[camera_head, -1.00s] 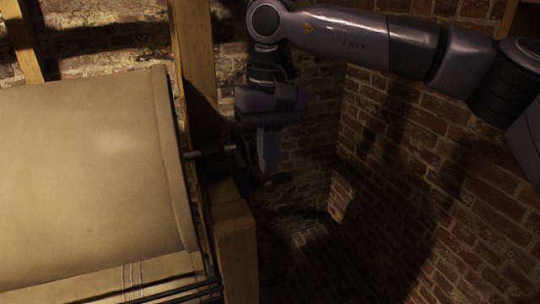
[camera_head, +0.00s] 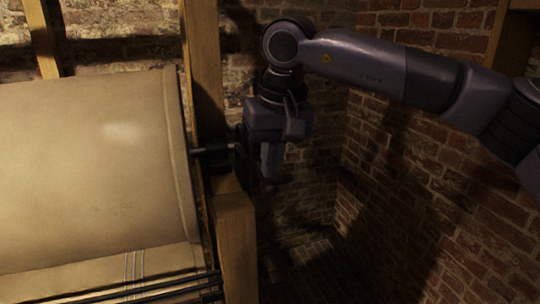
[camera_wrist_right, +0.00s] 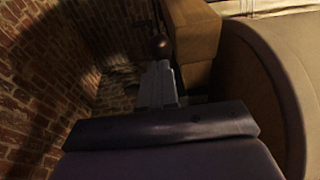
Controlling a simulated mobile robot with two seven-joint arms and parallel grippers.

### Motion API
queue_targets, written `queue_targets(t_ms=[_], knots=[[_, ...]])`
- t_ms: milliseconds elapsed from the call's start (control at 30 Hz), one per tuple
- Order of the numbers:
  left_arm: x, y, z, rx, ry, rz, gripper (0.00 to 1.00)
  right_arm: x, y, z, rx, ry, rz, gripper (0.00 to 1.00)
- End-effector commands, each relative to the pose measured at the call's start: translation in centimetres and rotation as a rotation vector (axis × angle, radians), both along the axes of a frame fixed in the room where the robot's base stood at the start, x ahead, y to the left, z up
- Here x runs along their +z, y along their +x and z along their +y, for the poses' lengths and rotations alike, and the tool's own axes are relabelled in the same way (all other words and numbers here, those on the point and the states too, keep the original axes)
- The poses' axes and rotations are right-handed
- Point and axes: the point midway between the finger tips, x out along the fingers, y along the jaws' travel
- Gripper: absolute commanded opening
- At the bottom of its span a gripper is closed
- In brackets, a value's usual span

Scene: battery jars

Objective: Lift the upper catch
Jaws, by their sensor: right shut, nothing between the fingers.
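I cannot pick out the upper catch in either view. My right gripper (camera_head: 271,172) hangs fingers down just right of the wooden frame, near the end of a dark axle (camera_head: 214,149). In the right wrist view its grey fingers (camera_wrist_right: 158,80) are together, with nothing between them. A dark round knob (camera_wrist_right: 161,46) shows just past the fingertips; I cannot tell whether they touch it. Below the gripper in the head view the same area is dark. My left gripper is not in view.
A large tan, cloth-covered drum (camera_head: 90,165) fills the left side. A wooden post (camera_head: 203,70) and a lower timber (camera_head: 236,245) stand close left of the gripper. A brick wall (camera_head: 430,180) is behind and right. The space below is dark and looks open.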

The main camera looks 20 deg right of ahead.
Motion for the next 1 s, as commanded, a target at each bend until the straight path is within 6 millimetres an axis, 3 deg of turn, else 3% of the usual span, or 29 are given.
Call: queue_targets(t_ms=[33,233,467,1000], knots=[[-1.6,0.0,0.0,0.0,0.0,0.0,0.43,-1.2,-0.1,-0.1,0.001,0.001,-0.033,0.0],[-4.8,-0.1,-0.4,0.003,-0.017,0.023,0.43,-2.6,-0.4,0.0,0.001,0.007,-0.174,0.0],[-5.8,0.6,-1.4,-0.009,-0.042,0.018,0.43,-3.5,-0.6,0.0,0.0,0.01,-0.299,0.0],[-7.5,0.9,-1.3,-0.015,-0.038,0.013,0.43,-3.9,-0.8,-0.1,-0.002,0.013,-0.404,0.0]])
